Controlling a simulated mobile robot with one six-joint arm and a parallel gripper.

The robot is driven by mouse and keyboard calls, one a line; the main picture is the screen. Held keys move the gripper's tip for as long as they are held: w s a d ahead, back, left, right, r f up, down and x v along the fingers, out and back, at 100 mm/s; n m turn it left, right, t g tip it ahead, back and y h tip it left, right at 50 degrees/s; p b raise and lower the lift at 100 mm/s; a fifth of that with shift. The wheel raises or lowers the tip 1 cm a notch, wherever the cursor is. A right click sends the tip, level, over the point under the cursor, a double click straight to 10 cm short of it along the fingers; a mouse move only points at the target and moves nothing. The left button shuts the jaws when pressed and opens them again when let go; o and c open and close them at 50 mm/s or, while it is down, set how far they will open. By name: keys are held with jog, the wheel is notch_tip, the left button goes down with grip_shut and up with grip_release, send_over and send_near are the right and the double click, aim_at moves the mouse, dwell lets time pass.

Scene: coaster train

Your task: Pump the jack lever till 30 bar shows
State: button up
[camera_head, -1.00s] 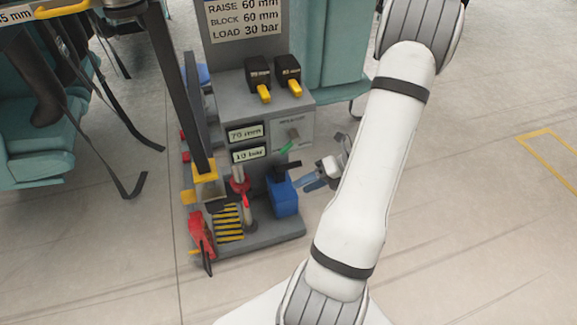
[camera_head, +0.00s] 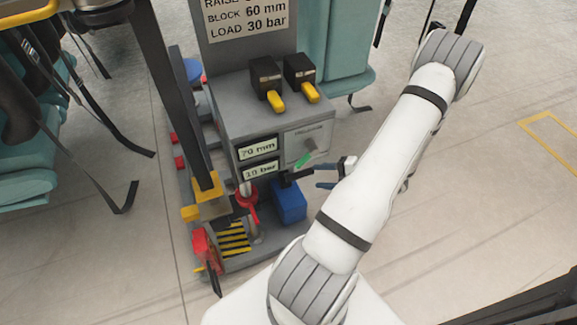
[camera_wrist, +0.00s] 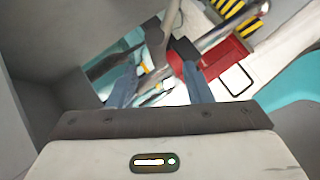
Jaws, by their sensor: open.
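The blue pump block (camera_head: 289,206) stands at the foot of the grey jack stand (camera_head: 240,105). A short black lever (camera_head: 297,175) sticks out from its top to the right. The lower display (camera_head: 260,170) appears to read 10 bar, though its digits are blurred; the upper display (camera_head: 257,147) appears to read 70 mm. My gripper (camera_head: 322,174) is open just right of the lever's end, apparently apart from it. In the wrist view my gripper (camera_wrist: 160,88) has its two blue fingers spread; a dark block-like end lies beyond them.
Two black switches with yellow handles (camera_head: 277,100) top the console. A red part (camera_head: 203,250) and a yellow-striped plate (camera_head: 233,238) are at lower left. Teal seats (camera_head: 335,60) flank the stand.

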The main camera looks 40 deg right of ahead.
aim_at(305, 175)
jog(key=b+x, duration=0.2)
jog(key=x, duration=0.6)
jog(key=shift+r+b, duration=0.1)
jog(key=shift+b, duration=0.3)
jog(key=shift+c, duration=0.3)
grip_shut()
